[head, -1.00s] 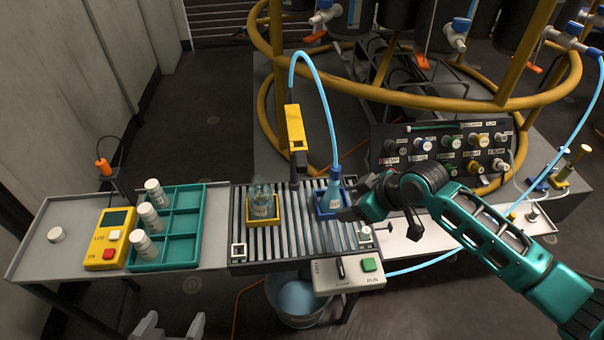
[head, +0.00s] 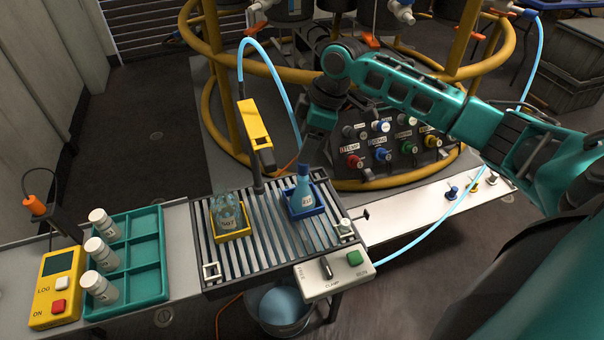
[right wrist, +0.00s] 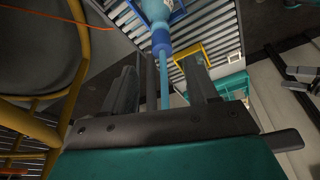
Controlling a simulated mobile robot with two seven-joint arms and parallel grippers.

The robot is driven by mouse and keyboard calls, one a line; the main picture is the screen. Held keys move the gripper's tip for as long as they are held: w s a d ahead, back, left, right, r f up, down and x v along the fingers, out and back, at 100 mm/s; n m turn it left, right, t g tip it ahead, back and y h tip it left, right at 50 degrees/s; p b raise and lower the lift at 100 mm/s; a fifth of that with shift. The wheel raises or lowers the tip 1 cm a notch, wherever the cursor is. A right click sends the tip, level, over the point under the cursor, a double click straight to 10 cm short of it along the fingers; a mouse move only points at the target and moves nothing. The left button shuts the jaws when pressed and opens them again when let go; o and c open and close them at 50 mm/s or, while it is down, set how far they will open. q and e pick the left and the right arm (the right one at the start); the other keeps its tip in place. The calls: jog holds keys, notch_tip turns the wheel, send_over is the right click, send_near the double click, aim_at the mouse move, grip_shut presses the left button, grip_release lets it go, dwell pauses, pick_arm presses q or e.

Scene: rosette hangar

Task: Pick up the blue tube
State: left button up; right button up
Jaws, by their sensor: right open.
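The light-blue tube (head: 266,57) arches up from the top of a yellow nozzle (head: 256,128) and comes down towards a blue flask (head: 302,196) in the head view. The flask's neck (right wrist: 161,42) is just beyond the fingertips. My left gripper is not in view.
The flask stands in a blue holder (head: 318,208) on a slatted rack (head: 266,215). A glass flask (head: 228,212) in a yellow holder stands to its left. A teal tray (head: 150,285) holds white bottles. A valve panel (head: 402,150) and yellow rails are close behind the gripper.

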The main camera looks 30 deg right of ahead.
jog(key=shift+a+f, duration=0.15)
jog(key=shift+f, duration=0.4)
jog(key=x, duration=0.3)
jog(key=b+x, duration=0.1)
jog(key=shift+s+d+f, duration=0.25)
jog(key=shift+s+f, duration=0.05)
jog(key=shift+s, duration=0.1)
jog(key=shift+w+a+f, duration=0.1)
jog(key=shift+f, duration=0.25)
jog(key=shift+c, duration=0.3)
jog(key=c, duration=0.5)
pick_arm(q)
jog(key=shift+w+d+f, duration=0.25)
pick_arm(e)
jog(key=c, duration=0.5)
jog(key=shift+r, duration=0.1)
